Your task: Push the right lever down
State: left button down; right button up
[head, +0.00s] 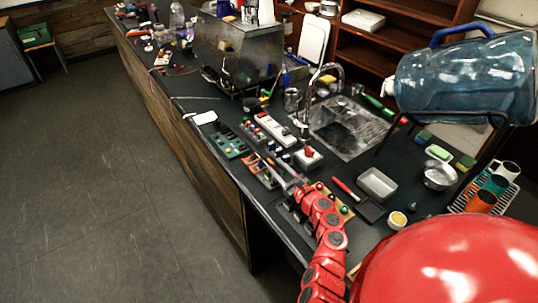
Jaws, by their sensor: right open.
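My right arm, red, comes in from the bottom, and its grey right gripper (284,176) reaches over the counter among small control panels. The gripper is open, and I see nothing held in it. Just left of the fingers lies an orange-edged panel (262,172) with small coloured parts, partly covered by the gripper. A white block with a red knob (308,157) stands close by, behind and to the right of the fingers. I cannot make out which part is the right lever, or whether the gripper touches it. My left gripper is out of view.
A metal brewer (238,52) stands farther back on the dark counter (183,92). A sink (348,127) with a tap lies right of the panels. A large blue water bottle (465,75) rests on a black stand at right. A teal panel (229,142) lies near the counter's left edge.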

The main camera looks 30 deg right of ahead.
jog(key=s, duration=0.6)
jog(key=s+p, duration=0.1)
jog(key=s, duration=0.3)
jog(key=shift+d, duration=0.4)
